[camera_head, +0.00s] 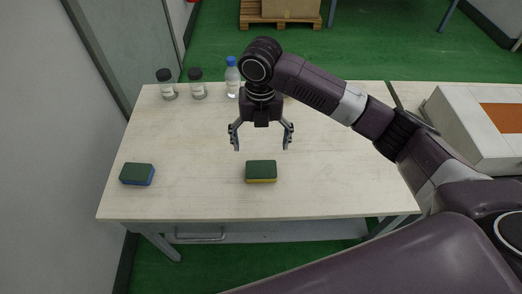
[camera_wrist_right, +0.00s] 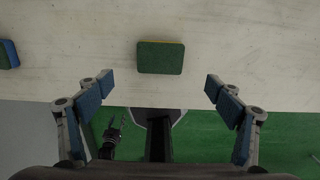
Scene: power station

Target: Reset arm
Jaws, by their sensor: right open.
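My right gripper (camera_head: 262,140) is open and empty above the pale table, with its fingers pointing down. It hangs just behind a green-topped sponge with a yellow underside (camera_head: 261,171). The right wrist view shows my right gripper's blue-padded fingers (camera_wrist_right: 158,88) spread wide, with the same sponge (camera_wrist_right: 160,57) beyond them, touched by neither finger. The right arm (camera_head: 330,95) reaches in from the right side, bent above the table. My left gripper is not clearly shown in the head view; a small dark gripper shape (camera_wrist_right: 112,140) appears low in the right wrist view.
A green and blue sponge (camera_head: 137,174) lies at the table's left. Two dark-capped jars (camera_head: 166,85) (camera_head: 197,84) and a blue-capped bottle (camera_head: 232,78) stand at the back left. A white box with an orange panel (camera_head: 470,125) is at right. The table (camera_head: 340,185) is bare at front right.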

